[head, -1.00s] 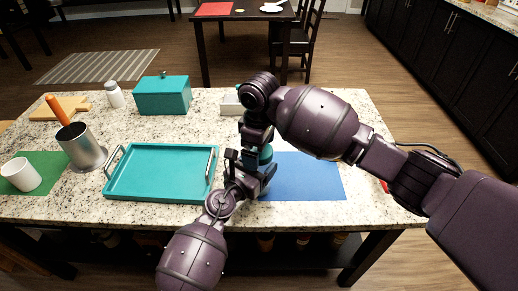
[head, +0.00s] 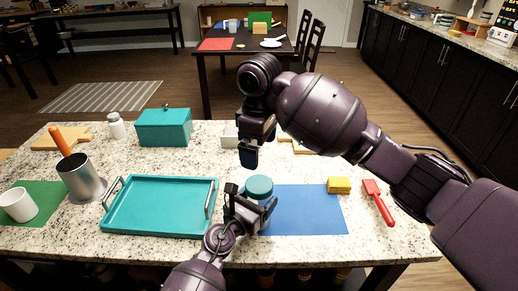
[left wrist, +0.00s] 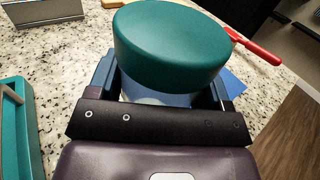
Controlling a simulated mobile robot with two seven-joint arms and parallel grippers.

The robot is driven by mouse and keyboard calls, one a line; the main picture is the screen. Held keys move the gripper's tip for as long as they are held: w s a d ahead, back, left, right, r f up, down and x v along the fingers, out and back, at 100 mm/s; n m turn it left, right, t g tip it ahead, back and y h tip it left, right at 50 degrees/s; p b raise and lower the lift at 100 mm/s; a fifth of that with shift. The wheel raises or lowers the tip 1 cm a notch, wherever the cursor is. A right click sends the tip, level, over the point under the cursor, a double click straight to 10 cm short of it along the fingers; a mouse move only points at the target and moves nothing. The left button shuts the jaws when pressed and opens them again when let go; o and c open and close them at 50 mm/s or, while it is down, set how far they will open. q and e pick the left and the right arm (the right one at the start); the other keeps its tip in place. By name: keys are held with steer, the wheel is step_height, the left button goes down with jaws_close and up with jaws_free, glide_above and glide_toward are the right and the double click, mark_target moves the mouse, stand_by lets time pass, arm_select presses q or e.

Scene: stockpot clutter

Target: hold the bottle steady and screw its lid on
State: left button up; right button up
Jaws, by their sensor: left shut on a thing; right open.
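The bottle (left wrist: 150,97) stands at the left edge of the blue mat, and its pale body is mostly hidden by my left gripper. A wide teal lid (head: 259,186) sits on top of it; it also fills the upper middle of the left wrist view (left wrist: 170,45). I cannot tell how tightly the lid is seated. My left gripper (head: 252,203) is shut on the bottle, with its fingers on both sides below the lid. My right gripper (head: 248,156) is open and empty, pointing down above and slightly behind the lid, apart from it.
A teal tray (head: 160,232) lies left of the bottle. The blue mat (head: 310,212) is clear to the right, with a yellow sponge (head: 339,185) and red brush (head: 378,202) beyond. A teal box (head: 164,128), white shaker (head: 116,126), metal canister (head: 82,180) and white cup (head: 18,204) stand left.

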arm_select(q)
steer(key=o, duration=1.8)
steer(key=shift+c, duration=0.2)
steer(key=shift+s+a, duration=0.3)
steer(key=shift+s, duration=0.1)
steer(key=p+v, duration=0.1)
steer(key=v, duration=0.8)
steer(key=shift+s+a, duration=0.15)
steer(key=shift+s, duration=0.2)
arm_select(e)
steer(key=shift+r, duration=0.95)
